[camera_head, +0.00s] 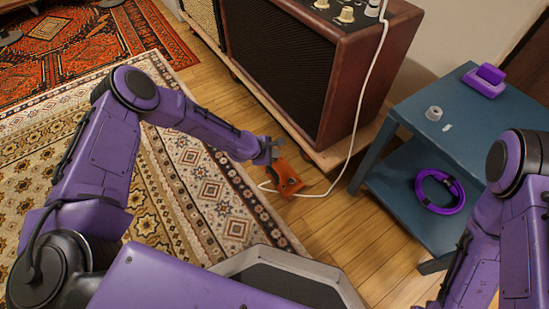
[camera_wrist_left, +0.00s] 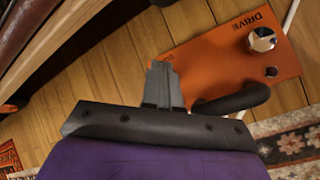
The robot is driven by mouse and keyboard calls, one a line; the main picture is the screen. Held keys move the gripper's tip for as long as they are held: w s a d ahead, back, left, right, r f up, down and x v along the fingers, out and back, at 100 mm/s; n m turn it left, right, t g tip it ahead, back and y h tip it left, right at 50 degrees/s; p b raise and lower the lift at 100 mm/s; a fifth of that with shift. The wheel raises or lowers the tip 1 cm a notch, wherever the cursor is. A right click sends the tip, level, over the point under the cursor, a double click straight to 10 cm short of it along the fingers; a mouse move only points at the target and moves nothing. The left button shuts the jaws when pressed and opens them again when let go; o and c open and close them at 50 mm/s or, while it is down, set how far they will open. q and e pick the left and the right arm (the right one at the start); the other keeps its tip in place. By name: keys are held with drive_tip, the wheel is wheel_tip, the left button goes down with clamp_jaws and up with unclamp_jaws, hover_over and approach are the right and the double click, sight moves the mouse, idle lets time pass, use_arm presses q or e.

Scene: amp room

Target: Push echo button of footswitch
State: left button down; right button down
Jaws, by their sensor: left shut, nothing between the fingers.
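The footswitch (camera_head: 286,181) is a small orange box on the wood floor in front of the amp. It also shows in the left wrist view (camera_wrist_left: 222,62), with a silver button (camera_wrist_left: 262,39) beside the word DRIVE and a small dark knob-like part near its edge. My left gripper (camera_head: 272,148) is shut and empty, just above and beside the footswitch's end. In the wrist view its fingers (camera_wrist_left: 163,70) overlap the footswitch's left edge; I cannot tell whether they touch it. My right gripper is out of view.
A large amp (camera_head: 345,75) stands behind the footswitch. A white cable (camera_head: 368,95) hangs down its side to the floor. A blue side table (camera_head: 465,125) at the right carries a purple object and a coiled purple cable. A patterned rug (camera_head: 205,190) lies left of the footswitch.

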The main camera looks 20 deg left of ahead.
sight(275, 159)
use_arm(q)
drive_tip(key=shift+f, duration=0.1)
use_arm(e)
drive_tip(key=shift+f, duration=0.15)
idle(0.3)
use_arm(q)
drive_tip(key=shift+f+b, duration=0.35)
drive_tip(key=shift+b, duration=0.05)
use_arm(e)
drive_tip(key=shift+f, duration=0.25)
use_arm(q)
drive_tip(key=shift+s+f, duration=0.1)
drive_tip(key=shift+r+p, duration=0.35)
drive_tip(key=shift+r, duration=0.15)
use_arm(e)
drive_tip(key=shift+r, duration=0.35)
